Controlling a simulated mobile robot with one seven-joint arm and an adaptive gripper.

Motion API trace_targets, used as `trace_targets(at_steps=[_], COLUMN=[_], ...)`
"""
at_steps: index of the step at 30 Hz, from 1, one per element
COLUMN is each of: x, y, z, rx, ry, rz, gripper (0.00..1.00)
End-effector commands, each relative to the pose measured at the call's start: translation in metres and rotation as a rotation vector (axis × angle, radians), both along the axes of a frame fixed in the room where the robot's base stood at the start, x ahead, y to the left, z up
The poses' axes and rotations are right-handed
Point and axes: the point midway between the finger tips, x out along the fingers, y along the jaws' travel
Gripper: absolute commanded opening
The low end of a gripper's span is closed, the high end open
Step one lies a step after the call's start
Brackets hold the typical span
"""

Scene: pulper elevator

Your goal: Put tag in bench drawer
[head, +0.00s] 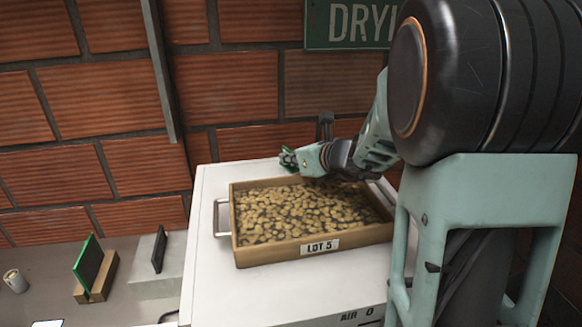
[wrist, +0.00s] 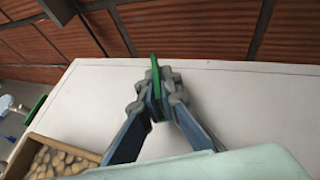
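My gripper (head: 290,158) is above the far edge of the white cabinet, behind a wooden tray. In the wrist view my gripper (wrist: 158,98) has its fingers closed on a thin green-edged tag (wrist: 155,76), which stands upright between the fingertips. The tag also shows as a small green piece in the head view (head: 286,151). The bench (head: 40,258) is at the lower left. I cannot make out a bench drawer in either view.
The wooden tray (head: 316,249) marked LOT 5, full of beans, sits on the white cabinet (head: 209,290). On the bench are a green-framed dark panel (head: 88,264) in a wooden stand, a grey block (head: 158,268) and a cup (head: 15,281). A brick wall (head: 60,130) stands behind.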

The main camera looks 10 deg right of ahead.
Motion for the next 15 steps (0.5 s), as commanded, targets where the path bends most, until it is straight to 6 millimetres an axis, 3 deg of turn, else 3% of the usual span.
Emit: trace_targets(at_steps=[1,3,15], x=[-0.0004,-0.0006,-0.0006], y=[0.0015,0.0024,0.0022], z=[-0.0124,-0.0162,-0.0182], rx=[0.000,0.001,0.000], ry=[0.000,-0.001,-0.001], rz=[0.001,0.001,0.000], gripper=[0.00,0.00,0.00])
